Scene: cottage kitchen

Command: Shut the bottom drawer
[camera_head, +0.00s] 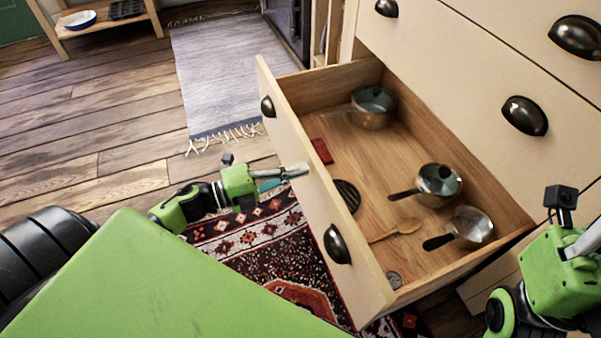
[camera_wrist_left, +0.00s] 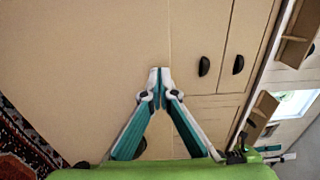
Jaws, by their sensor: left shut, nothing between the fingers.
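The bottom drawer (camera_head: 290,150) is pulled far out of the cream cabinet in the head view, with two dark cup handles on its front. My left gripper (camera_head: 303,170) is shut and empty, its fingertips at or very near the outer face of the drawer front, between the two handles. Whether they touch is not clear. In the left wrist view the shut fingertips (camera_wrist_left: 160,72) point at a cream panel. My right gripper's body shows at the right edge of the head view, beside the drawer's near end; its fingers are mostly cut off.
The drawer holds a large pot (camera_head: 372,108), two saucepans (camera_head: 438,184), a wooden spoon (camera_head: 396,232), a red box (camera_head: 321,151) and a dark round trivet (camera_head: 346,196). A patterned rug (camera_head: 270,250) and grey mat (camera_head: 225,75) lie on the floor. A low wooden shelf (camera_head: 100,28) stands at back left.

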